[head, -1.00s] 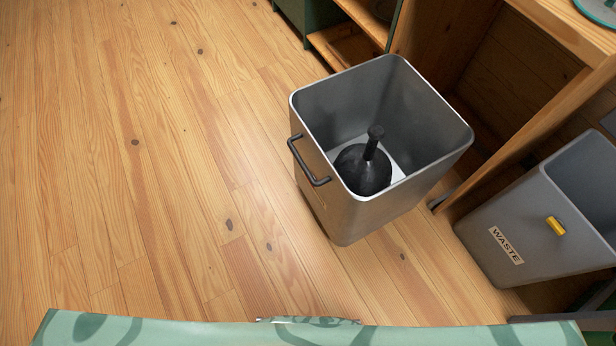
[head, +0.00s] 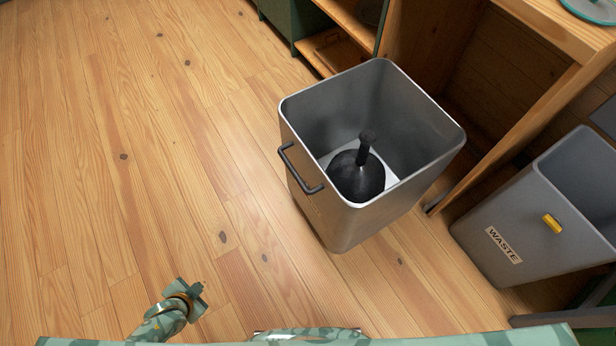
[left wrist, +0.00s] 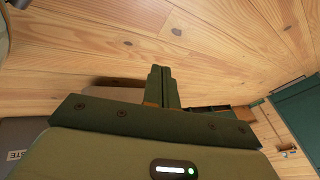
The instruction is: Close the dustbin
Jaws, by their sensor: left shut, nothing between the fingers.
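The grey dustbin (head: 500,225) with a WASTE label and a yellow knob (head: 552,223) stands at the right edge of the head view. It looks tilted outward, its top is open, and its right part is cut off. Part of it with the label also shows at the lower left of the left wrist view (left wrist: 25,132). My left gripper (head: 196,291) is low in the head view, far left of the dustbin, with nothing held. Its fingers (left wrist: 161,86) are together in the left wrist view. My right gripper is out of view.
An open metal bin (head: 325,215) with a dark handle stands mid-floor, between my left gripper and the dustbin. A black plunger-like object (head: 357,175) is inside it. Wooden shelving (head: 560,95) stands behind at the right. The plank floor (head: 110,170) on the left is clear.

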